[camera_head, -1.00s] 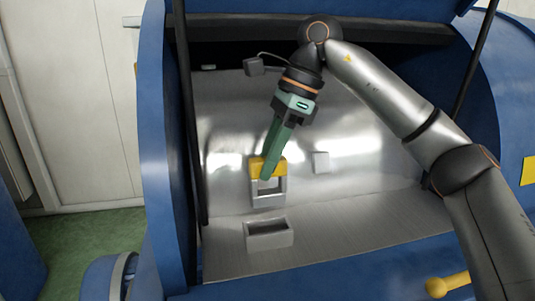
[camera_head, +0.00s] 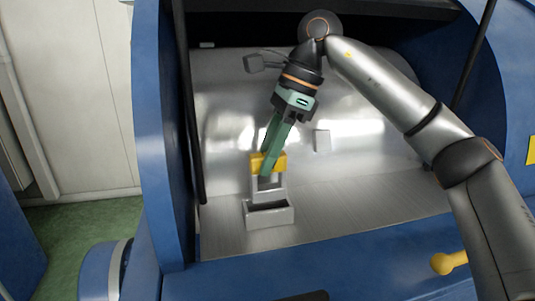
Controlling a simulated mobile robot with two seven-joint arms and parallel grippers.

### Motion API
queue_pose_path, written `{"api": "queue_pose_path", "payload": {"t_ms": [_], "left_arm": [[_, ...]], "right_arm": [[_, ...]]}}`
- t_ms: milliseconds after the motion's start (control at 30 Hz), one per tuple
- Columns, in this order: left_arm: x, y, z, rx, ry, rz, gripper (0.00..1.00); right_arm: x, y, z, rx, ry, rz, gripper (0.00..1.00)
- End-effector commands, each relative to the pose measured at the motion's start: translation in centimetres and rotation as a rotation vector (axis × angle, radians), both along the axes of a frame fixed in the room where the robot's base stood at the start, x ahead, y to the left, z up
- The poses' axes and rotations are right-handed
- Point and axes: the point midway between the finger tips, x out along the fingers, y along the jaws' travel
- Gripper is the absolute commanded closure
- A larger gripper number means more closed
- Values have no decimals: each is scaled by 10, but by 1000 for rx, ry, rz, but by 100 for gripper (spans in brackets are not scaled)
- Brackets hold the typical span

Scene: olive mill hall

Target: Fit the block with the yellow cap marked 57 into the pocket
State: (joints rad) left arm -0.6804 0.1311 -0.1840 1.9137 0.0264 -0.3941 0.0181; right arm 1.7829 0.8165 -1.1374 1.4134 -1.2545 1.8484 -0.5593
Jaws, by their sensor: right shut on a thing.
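The block has a yellow cap (camera_head: 281,162) and a pale grey frame-like body (camera_head: 254,184); the number on the cap cannot be read. My right gripper (camera_head: 266,168), with green fingers, is shut on the block at its cap and holds it roughly upright. The pocket (camera_head: 269,219) is a light grey open-topped box on the metal floor. The block's lower end meets the pocket's back rim in the picture; I cannot tell whether it is inside, above or just behind the opening. My left gripper is not in view.
The blue machine housing (camera_head: 151,150) surrounds the shiny metal bay (camera_head: 370,190). A small pale block (camera_head: 322,140) sits at the back of the bay. A dark strut (camera_head: 188,110) runs down the left side. Bare metal floor lies right of the pocket.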

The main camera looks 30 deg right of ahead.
Motion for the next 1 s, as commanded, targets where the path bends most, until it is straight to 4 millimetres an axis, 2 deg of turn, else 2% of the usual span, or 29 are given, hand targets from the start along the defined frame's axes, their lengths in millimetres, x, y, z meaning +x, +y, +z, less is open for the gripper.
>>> {"api": "queue_pose_path", "payload": {"t_ms": [533, 1000], "left_arm": [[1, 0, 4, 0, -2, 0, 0], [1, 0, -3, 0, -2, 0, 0]], "right_arm": [[0, 2, 1, 2, -3, 1, 100], [0, 2, -9, 2, -3, 0, 100]]}}
